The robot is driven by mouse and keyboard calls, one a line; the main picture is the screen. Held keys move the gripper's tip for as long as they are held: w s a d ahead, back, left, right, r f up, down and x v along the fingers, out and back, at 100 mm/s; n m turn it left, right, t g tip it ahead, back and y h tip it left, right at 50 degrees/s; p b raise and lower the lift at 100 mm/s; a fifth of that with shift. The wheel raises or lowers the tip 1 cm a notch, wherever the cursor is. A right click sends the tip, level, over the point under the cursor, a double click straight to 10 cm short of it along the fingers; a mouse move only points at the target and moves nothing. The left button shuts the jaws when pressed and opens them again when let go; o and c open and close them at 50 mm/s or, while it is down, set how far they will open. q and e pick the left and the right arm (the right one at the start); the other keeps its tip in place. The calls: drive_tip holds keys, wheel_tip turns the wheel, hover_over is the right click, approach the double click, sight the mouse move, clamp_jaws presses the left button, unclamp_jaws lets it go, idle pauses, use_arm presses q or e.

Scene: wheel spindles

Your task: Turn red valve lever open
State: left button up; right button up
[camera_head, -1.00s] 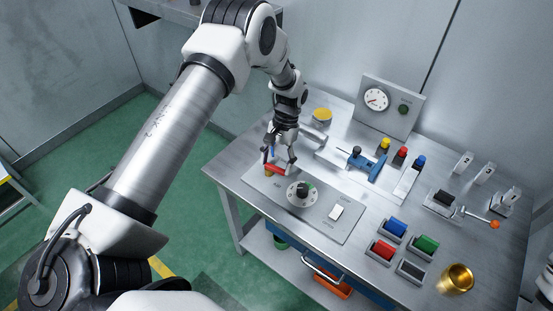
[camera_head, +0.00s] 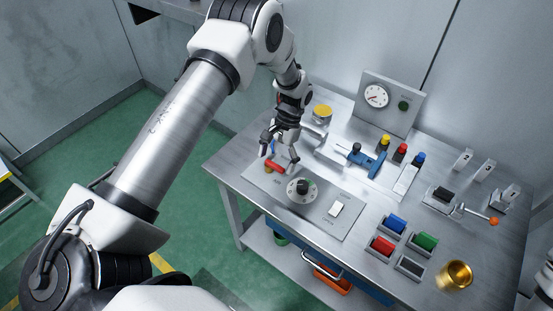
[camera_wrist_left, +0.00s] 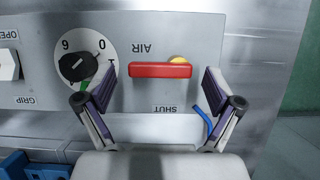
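The red valve lever (camera_head: 276,169) sits on a grey panel (camera_head: 330,219) at the table's near left corner. In the left wrist view the red lever (camera_wrist_left: 160,70) lies level across the picture, with a yellow pivot (camera_wrist_left: 179,59) behind its right part. Upside-down labels AIR and SHUT are on either side of it. My left gripper (camera_head: 280,153) is just above the lever, fingers apart. In the left wrist view its fingertips (camera_wrist_left: 160,88) stand either side of the lever's ends, with visible gaps and nothing held. My right gripper is out of view.
A black dial (camera_head: 302,187) and a white switch (camera_head: 336,211) share the panel. A blue clamp-like part (camera_head: 366,164), coloured blocks in trays and a brass cup (camera_head: 457,276) stand to the right. A gauge box (camera_head: 388,102) stands behind.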

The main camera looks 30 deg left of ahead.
use_arm(q)
drive_tip(key=shift+r, duration=0.1)
drive_tip(key=v, duration=1.2)
